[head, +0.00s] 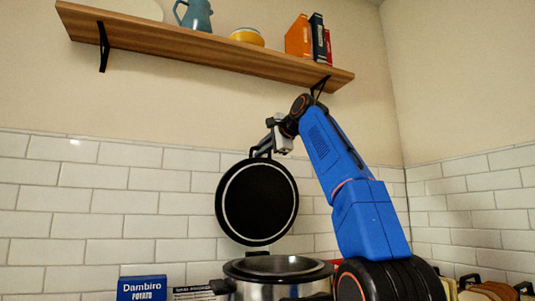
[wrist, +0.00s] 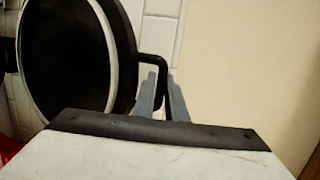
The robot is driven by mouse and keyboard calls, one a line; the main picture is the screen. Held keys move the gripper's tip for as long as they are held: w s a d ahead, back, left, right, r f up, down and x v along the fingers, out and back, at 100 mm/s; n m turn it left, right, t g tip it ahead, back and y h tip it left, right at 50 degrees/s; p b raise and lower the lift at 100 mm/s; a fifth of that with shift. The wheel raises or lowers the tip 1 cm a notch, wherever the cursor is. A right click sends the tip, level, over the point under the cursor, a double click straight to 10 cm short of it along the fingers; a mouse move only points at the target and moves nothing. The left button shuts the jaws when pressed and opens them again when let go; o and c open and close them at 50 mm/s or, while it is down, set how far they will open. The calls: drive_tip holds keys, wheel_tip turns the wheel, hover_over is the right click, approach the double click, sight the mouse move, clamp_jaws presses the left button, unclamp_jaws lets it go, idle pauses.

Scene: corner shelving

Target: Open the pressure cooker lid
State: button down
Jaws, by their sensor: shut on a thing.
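The pressure cooker (head: 262,291) stands at the bottom of the head view, a steel pot with a dark rim and a black side handle. A black round lid (head: 257,203) with a pale ring hangs nearly upright above it, apart from the pot. The lid also fills the left of the wrist view (wrist: 62,60). My gripper (head: 268,145) is shut on the lid's bent black handle, seen between the grey fingers in the wrist view (wrist: 162,97). The pot's lower part is cut off by the frame.
A wooden shelf (head: 200,51) hangs above, with a blue jug (head: 195,15), a yellow bowl (head: 247,37) and books (head: 312,38). A blue Dambiro box (head: 142,289) stands left of the pot. White tiled walls (head: 90,200) lie behind.

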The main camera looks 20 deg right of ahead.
drive_tip(key=shift+w+r, duration=0.1)
drive_tip(key=shift+w, duration=0.35)
drive_tip(key=c, duration=1.8)
unclamp_jaws()
drive_tip(key=v, duration=1.7)
drive_tip(key=shift+s, duration=0.2)
